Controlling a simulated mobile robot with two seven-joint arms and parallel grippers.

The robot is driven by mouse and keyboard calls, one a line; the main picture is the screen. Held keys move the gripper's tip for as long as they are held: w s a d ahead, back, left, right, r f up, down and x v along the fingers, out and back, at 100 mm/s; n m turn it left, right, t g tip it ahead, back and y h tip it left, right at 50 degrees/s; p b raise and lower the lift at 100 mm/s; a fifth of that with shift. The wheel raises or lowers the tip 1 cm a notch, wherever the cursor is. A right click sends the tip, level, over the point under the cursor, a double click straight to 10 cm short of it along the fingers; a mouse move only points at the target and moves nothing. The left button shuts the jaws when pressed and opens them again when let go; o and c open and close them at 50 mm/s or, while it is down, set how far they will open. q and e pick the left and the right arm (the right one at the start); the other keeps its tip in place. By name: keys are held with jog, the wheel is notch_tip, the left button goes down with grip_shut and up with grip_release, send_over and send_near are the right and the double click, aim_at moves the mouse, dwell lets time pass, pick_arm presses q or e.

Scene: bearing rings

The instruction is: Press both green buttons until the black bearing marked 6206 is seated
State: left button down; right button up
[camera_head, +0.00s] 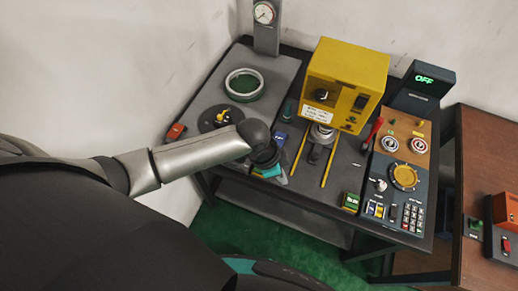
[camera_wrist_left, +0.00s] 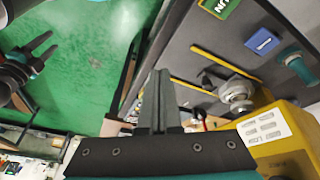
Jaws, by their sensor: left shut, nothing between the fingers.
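My left gripper (camera_head: 270,172) is over the front left of the dark bench; its shut, empty fingers (camera_wrist_left: 163,100) fill the middle of the left wrist view. A green button box (camera_head: 350,200) sits at the bench front, right of the yellow rails. The left wrist view also shows a green box marked RUN (camera_wrist_left: 218,6) beyond the rails, clear of my fingers; in the head view my gripper mostly covers that area. The yellow press (camera_head: 345,82) has a silver fixture (camera_wrist_left: 238,95) below it. No 6206 mark is readable. My right gripper (camera_wrist_left: 40,55) appears open and empty.
A control panel (camera_head: 404,175) and a red lever (camera_head: 375,130) stand right of the press. A blue block (camera_wrist_left: 262,42) and a teal part (camera_wrist_left: 295,62) lie near the rails. A green-filled ring (camera_head: 244,85) is at the back left.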

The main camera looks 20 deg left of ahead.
pick_arm(q)
jog(key=shift+y, duration=0.7)
jog(key=w+a, duration=0.2)
jog(key=a, duration=0.1)
jog(key=w+a+f, duration=0.1)
jog(key=a, duration=0.2)
jog(key=w+a+f, duration=0.1)
jog(key=w+a, duration=0.1)
jog(key=a, duration=0.1)
jog(key=shift+w+f, duration=0.1)
jog(key=shift+w, duration=0.25)
jog(key=shift+s+a+b+x, duration=0.1)
jog(key=shift+a+b+x, duration=0.1)
jog(key=shift+b+x, duration=0.8)
jog(key=shift+s+a+b+x, duration=0.15)
jog(key=shift+a+b+x, duration=0.05)
jog(key=shift+b+x, duration=0.8)
pick_arm(e)
jog(key=shift+a+f, duration=0.1)
jog(key=shift+f, duration=2)
pick_arm(q)
jog(key=shift+d+f, duration=0.1)
jog(key=shift+f, duration=0.15)
pick_arm(e)
jog(key=shift+f, duration=0.15)
